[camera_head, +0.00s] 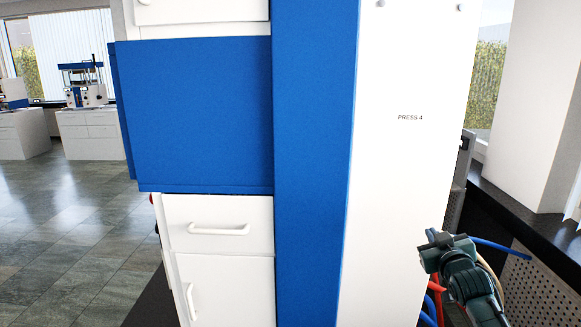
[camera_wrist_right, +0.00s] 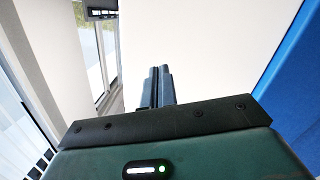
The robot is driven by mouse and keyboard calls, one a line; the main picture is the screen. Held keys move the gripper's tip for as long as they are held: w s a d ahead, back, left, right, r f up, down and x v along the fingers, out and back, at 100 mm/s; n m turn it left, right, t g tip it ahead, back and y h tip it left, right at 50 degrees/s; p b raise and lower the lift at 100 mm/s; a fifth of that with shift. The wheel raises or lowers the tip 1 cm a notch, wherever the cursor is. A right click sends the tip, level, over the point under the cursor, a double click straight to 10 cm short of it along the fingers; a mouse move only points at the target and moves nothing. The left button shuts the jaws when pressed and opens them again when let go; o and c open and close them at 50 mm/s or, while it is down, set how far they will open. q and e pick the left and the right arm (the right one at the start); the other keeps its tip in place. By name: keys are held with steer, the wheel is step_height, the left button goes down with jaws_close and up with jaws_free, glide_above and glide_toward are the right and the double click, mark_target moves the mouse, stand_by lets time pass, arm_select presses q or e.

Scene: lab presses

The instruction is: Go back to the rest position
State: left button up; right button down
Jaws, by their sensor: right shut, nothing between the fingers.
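My right gripper (camera_head: 436,242) is at the lower right in the head view, in front of the white side panel's right edge. In the right wrist view its two dark fingers (camera_wrist_right: 158,88) are together and hold nothing. They point toward a plain white surface. My left gripper is not in the head view. The press cabinet marked PRESS 4 (camera_head: 410,190) fills the middle of the head view, with a white side, a blue column (camera_head: 313,160) and a blue panel (camera_head: 195,115).
A white drawer (camera_head: 218,212) with a handle sits under the blue panel. Blue and red hoses (camera_head: 500,248) and a perforated panel (camera_head: 535,290) are near my right arm. A black ledge (camera_head: 520,215) runs along the right wall. Tiled floor (camera_head: 70,240) is clear at left.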

steer(key=s+a+f+n+g+y, duration=0.1)
steer(key=s+a+f+g, duration=0.1)
steer(key=s+a+f, duration=0.5)
steer(key=s+a+f+g+y, duration=0.15)
steer(key=s+a+f, duration=0.25)
steer(key=s+f, duration=0.55)
steer(key=s+a+f+g, duration=0.1)
steer(key=s+a+f, duration=0.1)
steer(key=s, duration=0.5)
steer(key=s+a+f+g+y, duration=0.1)
steer(key=s+a+f, duration=0.2)
steer(key=s, duration=0.4)
steer(key=s+a+f+g+y, duration=0.1)
steer(key=s+a, duration=0.3)
steer(key=s, duration=0.4)
steer(key=shift+f+m, duration=0.4)
steer(key=shift+f, duration=0.35)
steer(key=shift+a, duration=0.1)
